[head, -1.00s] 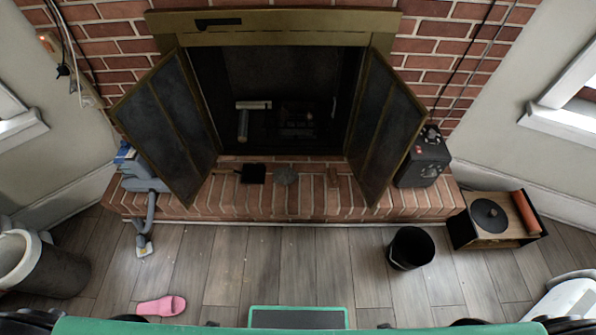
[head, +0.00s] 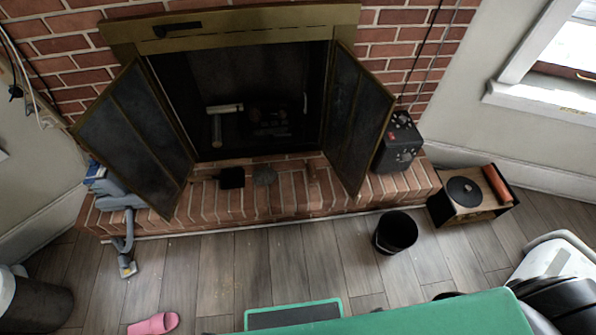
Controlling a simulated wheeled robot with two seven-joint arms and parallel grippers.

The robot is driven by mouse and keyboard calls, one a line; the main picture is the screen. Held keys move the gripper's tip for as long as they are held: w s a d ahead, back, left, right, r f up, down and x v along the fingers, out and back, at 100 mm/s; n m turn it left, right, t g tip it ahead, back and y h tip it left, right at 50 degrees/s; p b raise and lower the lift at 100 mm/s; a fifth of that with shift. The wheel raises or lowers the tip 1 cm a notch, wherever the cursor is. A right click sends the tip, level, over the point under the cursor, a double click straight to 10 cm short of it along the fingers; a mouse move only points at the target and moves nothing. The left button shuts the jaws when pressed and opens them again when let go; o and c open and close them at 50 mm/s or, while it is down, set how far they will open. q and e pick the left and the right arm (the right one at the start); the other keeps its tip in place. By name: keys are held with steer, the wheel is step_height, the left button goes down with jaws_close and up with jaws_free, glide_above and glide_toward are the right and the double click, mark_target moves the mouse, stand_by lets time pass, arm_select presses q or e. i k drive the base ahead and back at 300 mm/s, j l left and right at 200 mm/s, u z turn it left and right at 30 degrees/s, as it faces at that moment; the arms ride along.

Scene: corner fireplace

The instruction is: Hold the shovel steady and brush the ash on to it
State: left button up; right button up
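A small black shovel (head: 231,177) lies on the brick hearth in front of the open fireplace, its pan facing up. A round grey heap of ash (head: 264,175) lies on the bricks just right of it. A small brown upright-looking piece (head: 312,172), perhaps the brush, is further right, near the right door; its shape is hard to tell against the bricks. Neither of my grippers is in view, and nothing touches the shovel or the ash.
Two dark fireplace doors (head: 137,135) (head: 357,120) stand open over the hearth's sides. A black bucket (head: 396,233), a record player box (head: 470,196), a pink slipper (head: 153,324) and a grey vacuum head (head: 127,266) are on the floor. The middle floor is mostly clear.

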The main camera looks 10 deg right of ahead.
mark_target(311, 170)
steer(key=i+j, duration=0.2)
steer(key=i, duration=0.25)
steer(key=i+j, duration=0.25)
steer(key=i, duration=0.2)
steer(key=i+j+z, duration=0.1)
steer(key=i, duration=0.35)
steer(key=j, duration=0.1)
